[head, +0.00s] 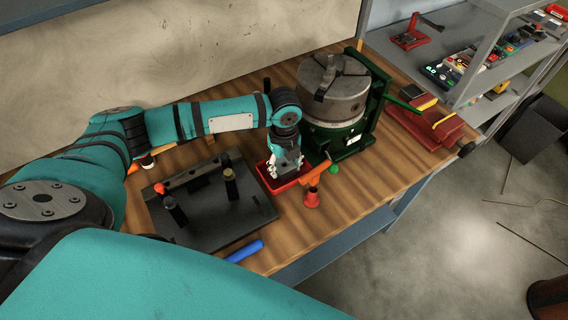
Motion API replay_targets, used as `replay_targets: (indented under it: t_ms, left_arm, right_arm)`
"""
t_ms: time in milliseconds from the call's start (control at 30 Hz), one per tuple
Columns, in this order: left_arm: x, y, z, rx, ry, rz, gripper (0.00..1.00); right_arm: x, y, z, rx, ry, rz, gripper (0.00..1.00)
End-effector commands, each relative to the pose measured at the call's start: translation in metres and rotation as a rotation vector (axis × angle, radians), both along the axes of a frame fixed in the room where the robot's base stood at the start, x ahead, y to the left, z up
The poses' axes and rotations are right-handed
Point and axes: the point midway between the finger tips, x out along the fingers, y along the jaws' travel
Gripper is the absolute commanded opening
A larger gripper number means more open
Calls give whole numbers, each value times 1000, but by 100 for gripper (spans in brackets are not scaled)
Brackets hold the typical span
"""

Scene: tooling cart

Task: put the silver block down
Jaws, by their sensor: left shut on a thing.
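My left gripper (285,167) points down over the small red tray (268,184), at the middle of the wooden bench. It is shut on a small pale, silvery thing, which I take for the silver block; the fingers largely cover it and its outline is hard to make out. I cannot tell whether the block touches the tray's floor. The tray's front and left rims show, while the gripper hides part of its inside. My right gripper is not in view.
A black fixture plate (215,205) with upright posts lies left of the tray. An orange-red tool (313,190) stands close on its right. A large grey chuck (333,92) on a green base stands behind. A blue cylinder (245,250) lies near the front edge.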

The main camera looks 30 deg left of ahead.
Motion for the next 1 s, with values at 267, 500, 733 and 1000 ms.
replay_targets:
  t_ms: [267,500,733,1000]
  left_arm:
    - [0,0,-2,0,0,1,62]
    - [0,0,-2,0,0,1,70]
    - [1,0,9,-2,-3,1,70]
    - [2,0,63,-1,-5,1,70]
  right_arm:
    - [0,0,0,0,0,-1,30]
    - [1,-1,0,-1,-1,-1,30]
    - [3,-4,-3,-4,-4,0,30]
    - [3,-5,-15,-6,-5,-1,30]
